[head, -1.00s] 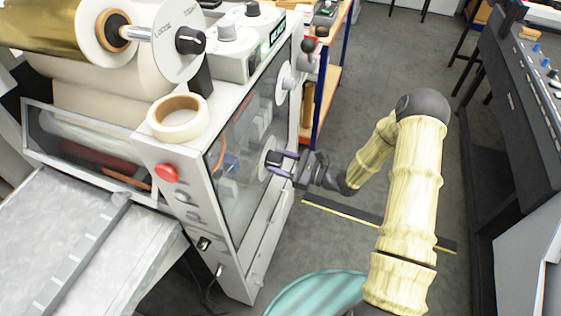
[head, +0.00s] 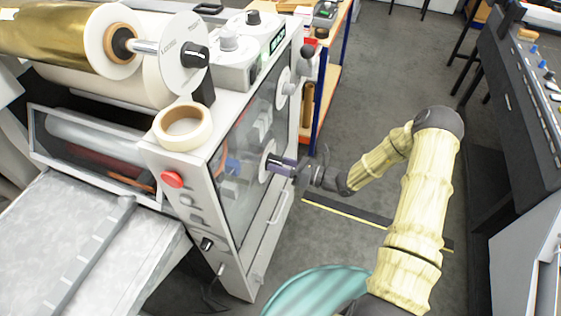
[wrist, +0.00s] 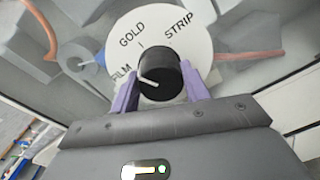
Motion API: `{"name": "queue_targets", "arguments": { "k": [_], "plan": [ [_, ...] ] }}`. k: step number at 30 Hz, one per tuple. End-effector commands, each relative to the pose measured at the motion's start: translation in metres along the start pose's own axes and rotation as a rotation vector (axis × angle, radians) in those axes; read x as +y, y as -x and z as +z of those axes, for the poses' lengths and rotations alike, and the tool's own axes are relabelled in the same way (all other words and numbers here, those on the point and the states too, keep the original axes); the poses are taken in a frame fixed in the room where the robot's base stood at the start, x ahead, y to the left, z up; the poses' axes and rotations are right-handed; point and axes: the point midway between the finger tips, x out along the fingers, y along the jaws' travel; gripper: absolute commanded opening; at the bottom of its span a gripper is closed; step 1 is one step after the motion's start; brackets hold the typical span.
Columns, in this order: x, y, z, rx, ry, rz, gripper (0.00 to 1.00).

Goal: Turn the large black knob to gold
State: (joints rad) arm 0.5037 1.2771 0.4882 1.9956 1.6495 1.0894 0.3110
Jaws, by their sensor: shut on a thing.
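The large black knob (wrist: 156,80) sits on a white round dial (wrist: 196,48) marked FILM, GOLD and STRIP. Its white pointer line points left and slightly up, nearer FILM than GOLD. My gripper (wrist: 158,92) is shut on the knob, with one purple finger on each side. In the head view my gripper (head: 272,165) reaches the dial (head: 265,160) on the machine's clear side panel from the right. The knob itself is hidden there by the fingers.
The machine (head: 228,255) carries a tape roll (head: 163,139), a red button (head: 172,180) and a second dial (head: 284,88) farther back on the same side. A teal round object (head: 318,290) is at the bottom. Grey floor (head: 345,120) is open to the right.

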Motion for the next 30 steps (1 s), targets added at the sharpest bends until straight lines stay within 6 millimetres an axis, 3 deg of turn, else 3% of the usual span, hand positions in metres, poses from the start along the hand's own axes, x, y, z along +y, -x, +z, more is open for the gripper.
{"name": "queue_targets", "arguments": {
  "k": [15, 30],
  "plan": [
    [-0.0013, 0.0, 0.0029, 0.008, -0.366, 0.0, 0.23],
    [-0.0018, 0.0, 0.0027, 0.01, -0.419, 0.001, 0.23]
  ]
}}
